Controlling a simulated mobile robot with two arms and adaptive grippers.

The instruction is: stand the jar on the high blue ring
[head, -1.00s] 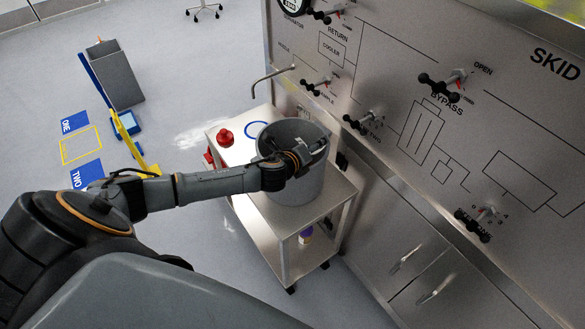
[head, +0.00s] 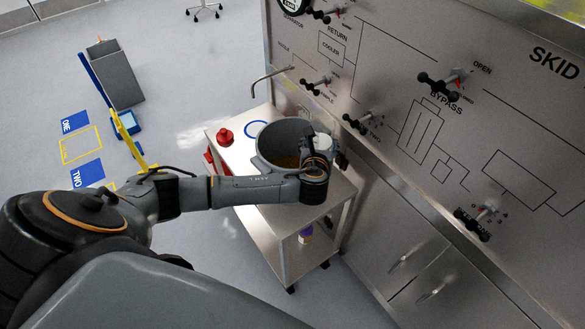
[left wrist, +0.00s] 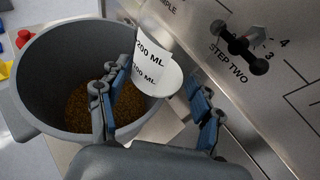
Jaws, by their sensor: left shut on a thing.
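The jar (left wrist: 158,68) is white with 200 ML and 100 ML marks and sits between the blue-padded fingers of my left gripper (left wrist: 155,95). In the head view a white bit of the jar (head: 323,141) shows beside my left gripper (head: 318,158), at the right edge of a big grey pot (head: 284,130). I cannot tell whether the jar touches the pot's rim. The blue ring (head: 248,132) lies on the cart top behind the pot, partly hidden by it, with nothing seen standing on it. My right gripper is out of view.
The pot holds brown grains (left wrist: 85,108) and fills much of the steel cart (head: 235,150). A red object (head: 225,137) stands at the cart's left corner. A thin spout (head: 271,74) reaches over from the skid panel (head: 400,60), whose black valve handles stick out.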

